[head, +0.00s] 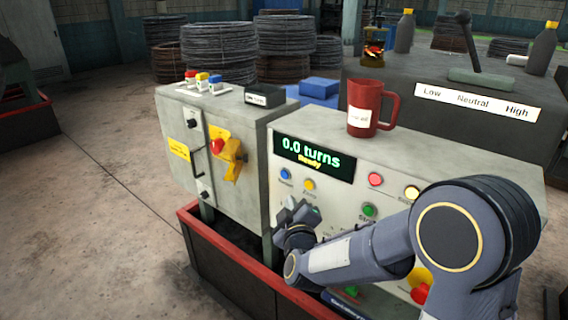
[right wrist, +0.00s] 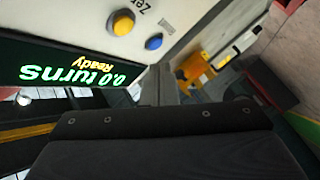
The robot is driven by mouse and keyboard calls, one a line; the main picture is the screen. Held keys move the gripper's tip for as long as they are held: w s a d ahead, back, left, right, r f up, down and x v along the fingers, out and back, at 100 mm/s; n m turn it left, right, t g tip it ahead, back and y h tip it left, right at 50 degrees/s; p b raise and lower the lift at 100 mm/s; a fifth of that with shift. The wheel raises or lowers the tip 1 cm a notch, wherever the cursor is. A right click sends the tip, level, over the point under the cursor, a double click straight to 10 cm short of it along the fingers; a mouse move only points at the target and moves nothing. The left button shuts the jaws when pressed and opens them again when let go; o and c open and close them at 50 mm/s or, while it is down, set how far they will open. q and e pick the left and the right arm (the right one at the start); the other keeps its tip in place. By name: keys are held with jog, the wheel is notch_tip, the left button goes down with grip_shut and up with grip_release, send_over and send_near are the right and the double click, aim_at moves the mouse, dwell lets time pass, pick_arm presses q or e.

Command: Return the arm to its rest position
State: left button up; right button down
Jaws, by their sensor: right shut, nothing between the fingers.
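My right arm comes in from the lower right in the head view. Its gripper (head: 296,214) is in front of the control panel (head: 340,205), below the blue and yellow buttons. In the right wrist view the fingers (right wrist: 168,84) are shut with nothing between them. The display (head: 314,158) reads "0.0 turns" and "Ready"; it also shows upside down in the right wrist view (right wrist: 75,65). I cannot tell whether the gripper touches the panel. My left gripper is not in view.
A red mug (head: 364,110) stands on top of the panel housing. A grey cabinet (head: 205,150) with a yellow-and-red switch (head: 227,153) is on the left. A red-rimmed trough (head: 232,262) runs below. Open concrete floor (head: 90,190) lies at left.

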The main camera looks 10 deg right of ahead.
jog(key=s+d+r+m+g+y+p, duration=0.2)
jog(key=s+r+m+g+y+p, duration=0.1)
jog(key=s, duration=0.4)
jog(key=s+d+r+m+g+y+p, duration=0.1)
jog(key=s+r+m+g+y+p, duration=0.2)
jog(key=s, duration=0.4)
jog(key=s+d+f+m+g+p, duration=0.1)
jog(key=s+m+g, duration=0.3)
jog(key=s, duration=1.5)
jog(key=shift+s+d+f+g+p, duration=0.2)
jog(key=shift+s+g+p, duration=0.05)
jog(key=shift+g+p, duration=0.6)
